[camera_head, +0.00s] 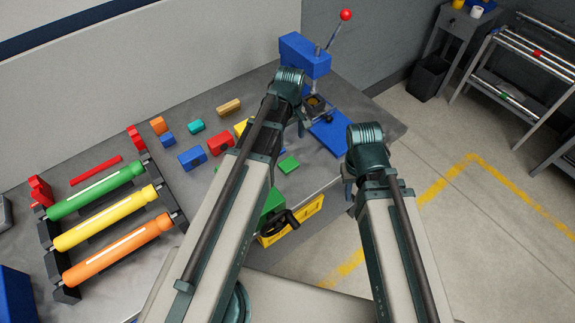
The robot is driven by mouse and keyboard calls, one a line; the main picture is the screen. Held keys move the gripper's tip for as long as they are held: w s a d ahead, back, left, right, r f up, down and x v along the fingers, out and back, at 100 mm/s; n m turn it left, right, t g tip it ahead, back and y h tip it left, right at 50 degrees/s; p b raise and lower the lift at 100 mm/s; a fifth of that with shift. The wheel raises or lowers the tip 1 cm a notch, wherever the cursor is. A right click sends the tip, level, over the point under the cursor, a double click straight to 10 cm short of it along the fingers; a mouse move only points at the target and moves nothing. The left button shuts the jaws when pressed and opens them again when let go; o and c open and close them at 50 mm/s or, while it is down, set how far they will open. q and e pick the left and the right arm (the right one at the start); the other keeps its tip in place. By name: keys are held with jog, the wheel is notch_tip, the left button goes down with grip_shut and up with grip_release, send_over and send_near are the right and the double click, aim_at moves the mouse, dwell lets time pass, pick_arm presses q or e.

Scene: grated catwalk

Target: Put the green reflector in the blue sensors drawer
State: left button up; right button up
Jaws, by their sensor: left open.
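A small flat green piece (289,164), which may be the green reflector, lies on the grey workbench near its front edge. My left gripper (303,122) is beyond it, by the base of the blue press, and is open with nothing seen in it. My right gripper (349,187) hangs off the bench's right front edge; its fingers are mostly hidden by its wrist. A larger green block (270,204) shows beside my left arm, near a yellow drawer front (291,221) with a black handle. I cannot make out a blue sensors drawer.
A blue press (305,55) with a red-knobbed lever stands at the bench's back right. Several coloured blocks (192,158) lie mid-bench. A rack (164,197) holds green, yellow and orange tubes at left. The floor at right is clear up to metal shelves (510,88).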

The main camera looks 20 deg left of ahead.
aim_at(288, 164)
pick_arm(q)
notch_tip(288, 164, down, 13)
jog(key=b, duration=1.2)
jog(key=shift+a, duration=0.1)
jog(key=shift+r, duration=0.1)
jog(key=c, duration=1.3)
jog(key=shift+c, duration=0.2)
jog(key=shift+r, duration=0.15)
